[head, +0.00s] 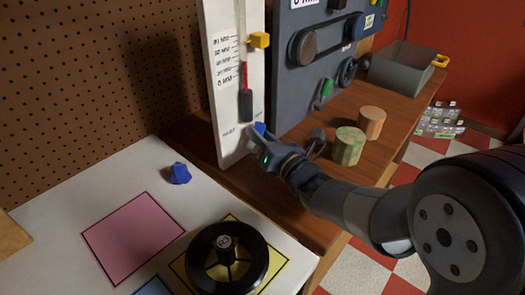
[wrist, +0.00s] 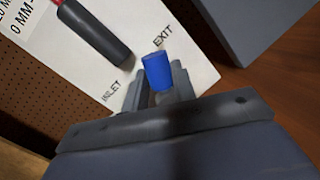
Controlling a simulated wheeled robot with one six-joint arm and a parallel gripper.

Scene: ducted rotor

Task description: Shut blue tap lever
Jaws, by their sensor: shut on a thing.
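The blue tap lever (wrist: 157,69) shows in the wrist view at the bottom of a white panel, between the words INLET and EXIT. My gripper (wrist: 160,92) is shut on it, with the blue end standing out past the fingertips. In the head view the blue lever (head: 259,128) is a small patch at the panel's lower edge, and my gripper (head: 262,142) reaches it from the right and covers most of it. The tap's body is hidden behind the fingers, so I cannot tell how far the lever is turned.
The white panel (head: 228,120) carries a scale, a red and black gauge (head: 246,104) and a yellow block (head: 260,40). A grey machine panel (head: 285,75) stands to its right. Two wooden cylinders (head: 349,146) stand near my arm. A blue lump (head: 180,173) and black wheel (head: 227,258) lie on the white table.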

